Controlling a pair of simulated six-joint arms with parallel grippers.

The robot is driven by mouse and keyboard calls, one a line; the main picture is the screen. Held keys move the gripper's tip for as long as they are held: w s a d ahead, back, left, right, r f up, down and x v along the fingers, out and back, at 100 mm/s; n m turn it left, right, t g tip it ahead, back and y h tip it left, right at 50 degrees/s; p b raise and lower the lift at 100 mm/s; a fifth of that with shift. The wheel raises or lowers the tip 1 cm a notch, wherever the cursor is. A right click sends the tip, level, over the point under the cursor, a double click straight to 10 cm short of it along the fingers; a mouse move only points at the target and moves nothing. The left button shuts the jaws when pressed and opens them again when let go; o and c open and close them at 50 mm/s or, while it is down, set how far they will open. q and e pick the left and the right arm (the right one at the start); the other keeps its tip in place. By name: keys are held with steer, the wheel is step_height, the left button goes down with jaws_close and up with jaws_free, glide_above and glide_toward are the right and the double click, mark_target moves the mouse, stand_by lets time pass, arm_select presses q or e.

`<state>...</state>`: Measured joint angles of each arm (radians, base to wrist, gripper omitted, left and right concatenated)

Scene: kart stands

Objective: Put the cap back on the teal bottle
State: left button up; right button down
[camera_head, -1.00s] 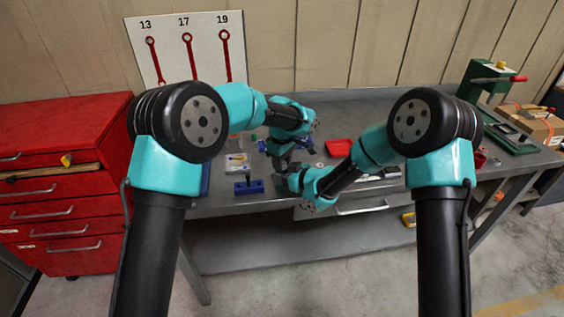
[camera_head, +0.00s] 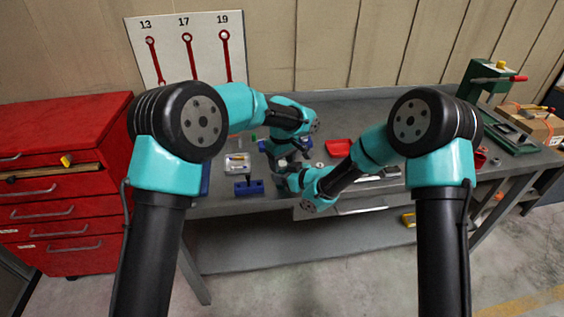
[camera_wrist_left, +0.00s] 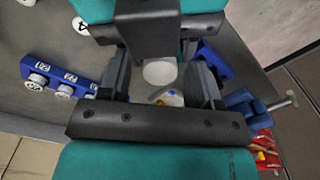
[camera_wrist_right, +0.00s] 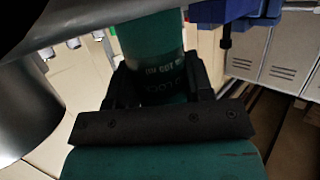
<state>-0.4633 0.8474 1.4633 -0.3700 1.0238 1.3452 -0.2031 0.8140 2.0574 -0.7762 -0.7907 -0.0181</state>
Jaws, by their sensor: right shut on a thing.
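The teal bottle (camera_wrist_right: 150,50) shows in the right wrist view as a teal cylinder with printed lettering, between the fingers of my right gripper (camera_wrist_right: 160,85), which is shut on it. A round white disc, apparently the cap (camera_wrist_left: 160,72), lies between the fingers of my left gripper (camera_wrist_left: 163,82) in the left wrist view. Gaps show on both sides of the disc, so those fingers look open. I cannot tell whether it sits on the bottle or below the fingers. In the head view, the arms hide bottle and cap; my left gripper (camera_head: 280,153) is just above my right gripper (camera_head: 282,180).
A blue block (camera_head: 249,187) stands at the bench's front edge, with a small light tray (camera_head: 237,162) behind it. A red tray (camera_head: 339,147) lies right of the grippers. A blue rail with numbered knobs (camera_wrist_left: 55,80) shows in the left wrist view. Red drawers (camera_head: 60,185) flank the bench.

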arm_select(q)
steer(key=shift+r, duration=2.25)
steer(key=shift+c, duration=0.4)
steer(key=shift+r+n, duration=1.6)
steer(key=shift+r, duration=0.15)
steer(key=shift+f, duration=0.1)
steer(key=shift+f, duration=3.95)
steer(key=shift+c, duration=0.3)
